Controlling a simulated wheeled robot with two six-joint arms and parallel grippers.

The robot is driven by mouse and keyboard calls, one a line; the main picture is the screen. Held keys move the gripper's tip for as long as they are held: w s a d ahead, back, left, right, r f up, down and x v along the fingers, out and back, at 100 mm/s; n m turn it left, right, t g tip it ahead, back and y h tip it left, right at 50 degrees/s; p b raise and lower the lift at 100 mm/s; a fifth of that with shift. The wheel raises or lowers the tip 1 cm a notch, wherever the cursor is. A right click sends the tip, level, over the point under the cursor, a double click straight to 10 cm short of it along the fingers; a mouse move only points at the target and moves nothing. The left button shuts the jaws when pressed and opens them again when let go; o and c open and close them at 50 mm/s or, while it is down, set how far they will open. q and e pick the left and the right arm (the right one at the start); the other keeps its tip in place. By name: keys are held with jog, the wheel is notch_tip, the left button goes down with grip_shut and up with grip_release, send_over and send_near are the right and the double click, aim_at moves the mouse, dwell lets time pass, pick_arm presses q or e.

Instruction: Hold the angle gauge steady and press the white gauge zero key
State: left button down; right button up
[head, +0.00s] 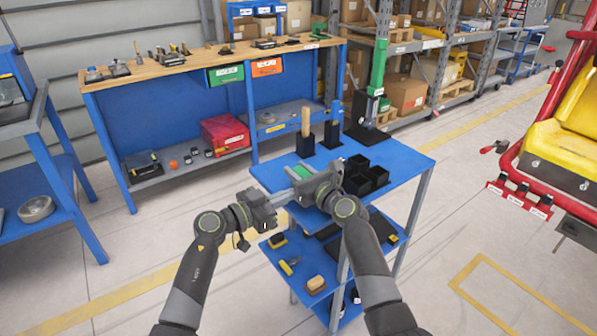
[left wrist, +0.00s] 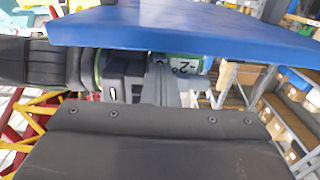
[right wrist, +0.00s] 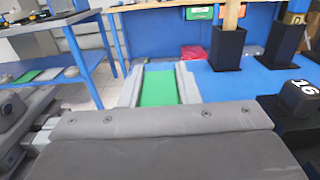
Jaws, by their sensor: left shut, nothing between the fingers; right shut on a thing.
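The angle gauge is a small green block (head: 302,172) held near the left edge of the blue cart top. My right gripper (head: 299,175) is shut on it; in the right wrist view its green face (right wrist: 158,90) lies between the two grey fingers. In the left wrist view the gauge's display (left wrist: 182,66) reads about -2, partly covered by a finger. My left gripper (head: 287,195) is shut and empty, with its fingertips just below the gauge in the head view. I cannot tell whether they touch it. I cannot make out the white zero key.
The blue cart top (head: 402,158) carries black bins (head: 366,176), a wooden handle in a black holder (head: 306,130) and a green-handled tool in a stand (head: 377,75). A lower shelf holds a brush (head: 316,284). A workbench (head: 185,75) stands behind.

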pick_arm(q)
jog(key=shift+w+d, duration=0.3)
jog(key=shift+d, duration=0.15)
dwell(0.5)
jog(key=shift+a, duration=0.15)
jog(key=shift+v, duration=2.9)
pick_arm(e)
jog(key=o, duration=1.1)
jog(key=shift+s+d, duration=0.1)
